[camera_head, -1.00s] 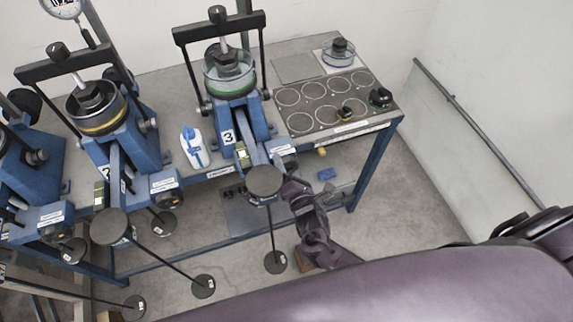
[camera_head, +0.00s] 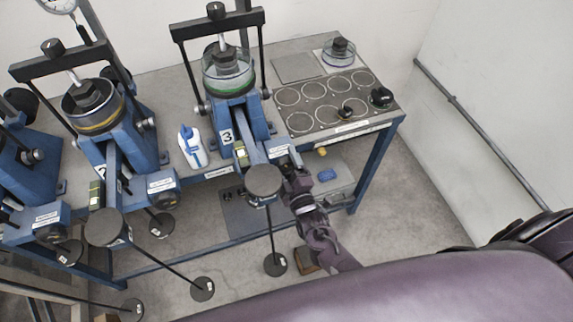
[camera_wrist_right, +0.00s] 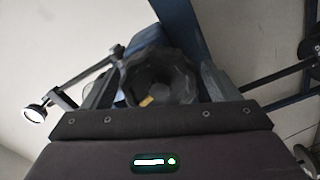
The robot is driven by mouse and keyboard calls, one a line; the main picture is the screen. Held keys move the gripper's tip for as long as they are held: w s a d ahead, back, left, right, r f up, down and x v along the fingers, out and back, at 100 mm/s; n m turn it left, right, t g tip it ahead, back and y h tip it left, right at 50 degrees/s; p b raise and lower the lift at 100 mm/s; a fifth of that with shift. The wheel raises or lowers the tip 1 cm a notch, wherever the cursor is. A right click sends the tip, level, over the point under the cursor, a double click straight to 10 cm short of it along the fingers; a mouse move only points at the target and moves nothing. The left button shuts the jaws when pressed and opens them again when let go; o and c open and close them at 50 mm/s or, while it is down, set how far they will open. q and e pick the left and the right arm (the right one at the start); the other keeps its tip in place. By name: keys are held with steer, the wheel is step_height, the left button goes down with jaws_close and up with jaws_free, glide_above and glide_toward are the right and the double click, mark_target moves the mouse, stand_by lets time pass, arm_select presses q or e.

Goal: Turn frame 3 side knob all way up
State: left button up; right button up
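Frame 3 (camera_head: 228,135) is a blue lever press with the number 3 on its front and a glass dish on top. Its side knob is mostly hidden by my gripper in the head view. In the right wrist view the dark, ridged knob (camera_wrist_right: 160,82) sits between my fingers, its round face toward the camera. My right gripper (camera_head: 291,172) is at the right side of frame 3, at the knob; it also shows in the right wrist view (camera_wrist_right: 160,88). Its fingers are spread on either side of the knob; I see no clear grip. My left gripper is out of view.
Frame 3's round lever weight (camera_head: 263,180) hangs close left of my right gripper. Frame 2 (camera_head: 125,150) stands to the left, with a white bottle (camera_head: 193,148) between. A panel with several rings (camera_head: 325,105) lies right on the table (camera_head: 380,150).

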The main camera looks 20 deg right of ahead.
steer(key=s+p, duration=0.2)
steer(key=s, duration=0.2)
steer(key=shift+s+r, duration=0.15)
steer(key=shift+s, duration=0.2)
steer(key=shift+s+d+p, duration=0.1)
steer(key=shift+s+p, duration=0.2)
steer(key=shift+s, duration=0.4)
